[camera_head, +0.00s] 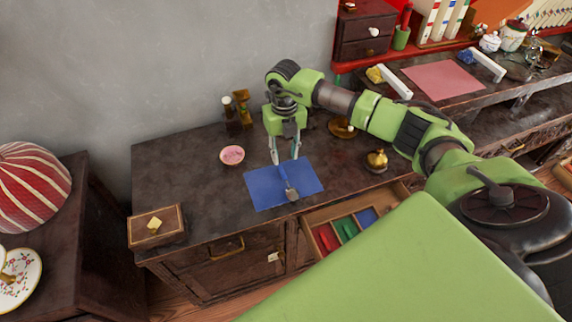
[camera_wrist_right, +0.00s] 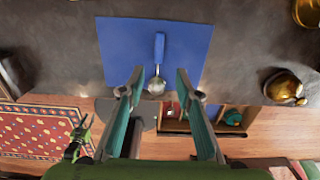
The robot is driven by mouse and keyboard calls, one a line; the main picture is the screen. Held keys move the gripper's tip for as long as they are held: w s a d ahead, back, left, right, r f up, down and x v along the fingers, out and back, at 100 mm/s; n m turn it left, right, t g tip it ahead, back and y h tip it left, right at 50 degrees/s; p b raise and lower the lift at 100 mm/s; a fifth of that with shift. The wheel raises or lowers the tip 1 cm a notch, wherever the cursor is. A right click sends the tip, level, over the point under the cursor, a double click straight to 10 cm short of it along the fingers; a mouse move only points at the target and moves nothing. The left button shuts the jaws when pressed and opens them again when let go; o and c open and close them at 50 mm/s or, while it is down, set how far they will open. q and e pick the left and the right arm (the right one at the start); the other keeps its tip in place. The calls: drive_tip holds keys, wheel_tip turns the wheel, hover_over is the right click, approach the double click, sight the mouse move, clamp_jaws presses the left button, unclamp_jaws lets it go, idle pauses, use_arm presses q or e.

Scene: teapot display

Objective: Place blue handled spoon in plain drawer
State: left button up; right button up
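The blue-handled spoon (camera_head: 284,178) lies on a blue mat (camera_head: 310,176) on the dark cabinet top, its metal bowl toward the front edge. My right gripper (camera_head: 286,160) points down over the mat's back part, near the handle end. In the right wrist view its fingers (camera_wrist_right: 160,92) are apart and empty, with the spoon (camera_wrist_right: 159,50) showing beyond them. An open drawer (camera_head: 312,224) with red, green and blue sections is at the cabinet front. A closed drawer front (camera_head: 205,256) is left of it. What seems to be my left gripper (camera_wrist_right: 80,136) shows small at lower left.
A pink bowl (camera_head: 232,155), dark bottles (camera_head: 232,116) and a brass pot (camera_head: 377,159) stand around the mat. A wooden box (camera_head: 156,226) sits at the cabinet's left end. The top between box and mat is clear.

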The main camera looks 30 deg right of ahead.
sight(285, 176)
wheel_tip(285, 176, down, 9)
drive_tip(key=b, duration=0.5)
drive_tip(key=shift+s+a, duration=0.1)
drive_tip(key=shift+a, duration=0.05)
drive_tip(key=shift+r, duration=0.1)
clamp_jaws()
